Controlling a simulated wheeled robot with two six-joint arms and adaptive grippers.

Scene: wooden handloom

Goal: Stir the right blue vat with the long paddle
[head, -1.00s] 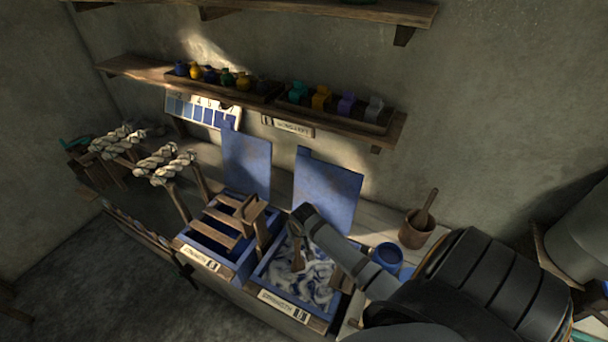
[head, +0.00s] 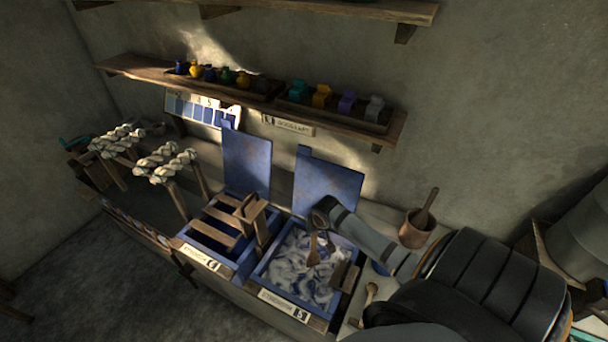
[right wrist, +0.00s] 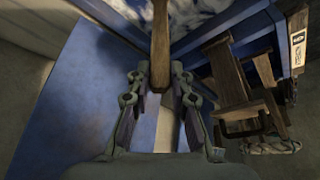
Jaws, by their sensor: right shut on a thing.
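The right blue vat (head: 259,270) is a square blue box with swirling white and blue liquid inside. Its raised blue lid (head: 328,190) stands behind it. My right gripper (head: 320,217) is above the back of this vat, shut on the long wooden paddle (head: 313,250). The paddle reaches down into the swirled liquid, and its lower end is hidden there. In the right wrist view the paddle's shaft (right wrist: 161,40) runs between the fingers of the gripper (right wrist: 159,85). My left gripper is not in view.
The left vat (head: 243,267) beside it has wooden slats and a wooden frame (head: 262,222) across it. A wooden block (head: 344,275) sits at the right vat's right side. A mortar with pestle (head: 413,233) and a small wooden spoon (head: 371,291) are to the right.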

